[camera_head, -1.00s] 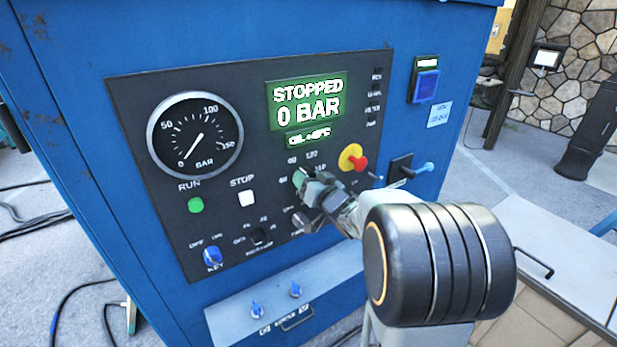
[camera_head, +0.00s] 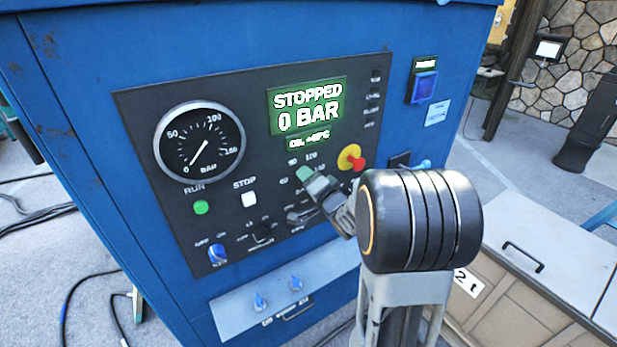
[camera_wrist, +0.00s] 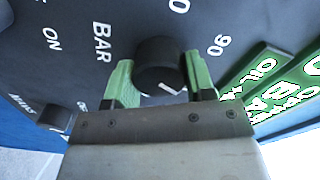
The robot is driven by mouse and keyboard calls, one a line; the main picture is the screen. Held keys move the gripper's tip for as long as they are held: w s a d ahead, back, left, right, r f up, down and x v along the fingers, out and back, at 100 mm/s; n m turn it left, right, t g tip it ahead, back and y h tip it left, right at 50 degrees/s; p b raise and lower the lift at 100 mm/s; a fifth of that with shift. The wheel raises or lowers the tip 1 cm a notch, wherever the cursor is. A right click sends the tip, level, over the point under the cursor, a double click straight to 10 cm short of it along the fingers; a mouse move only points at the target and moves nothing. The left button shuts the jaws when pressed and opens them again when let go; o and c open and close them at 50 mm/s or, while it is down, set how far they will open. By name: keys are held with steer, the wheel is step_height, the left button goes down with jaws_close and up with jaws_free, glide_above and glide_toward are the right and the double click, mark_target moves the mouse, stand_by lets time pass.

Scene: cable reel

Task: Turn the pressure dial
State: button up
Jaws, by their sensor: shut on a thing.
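The pressure dial (camera_wrist: 158,66) is a round black knob with a white pointer line, on the dark control panel (camera_head: 255,215). It stands between the two green fingertips of my gripper (camera_wrist: 160,85) in the wrist view, with "BAR" and "90" printed around it. My gripper is shut on it. In the head view my gripper (camera_head: 305,175) reaches the panel below the green display, and its fingers hide the dial. The display (camera_head: 308,108) reads "STOPPED 0 BAR". The round gauge (camera_head: 199,143) has its needle near 0.
A red and yellow emergency button (camera_head: 352,159) is close to the right of my gripper. A green run button (camera_head: 201,207), a white stop button (camera_head: 249,199) and a blue key switch (camera_head: 217,253) are to the left. A lower ledge with blue knobs (camera_head: 260,302) juts out below.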

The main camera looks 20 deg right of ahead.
steer(key=shift+m, duration=0.5)
steer(key=o, duration=0.9)
steer(key=shift+s, duration=0.1)
steer(key=shift+s+d+b, duration=0.25)
steer(key=shift+s+b, duration=1.35)
steer(key=shift+s, duration=0.65)
steer(key=shift+s+d+b, duration=0.3)
steer(key=shift+s+b, duration=1.25)
steer(key=shift+s, duration=0.75)
steer(key=shift+s+d+b, duration=0.25)
steer(key=shift+s+b, duration=1.35)
steer(key=shift+s, duration=0.65)
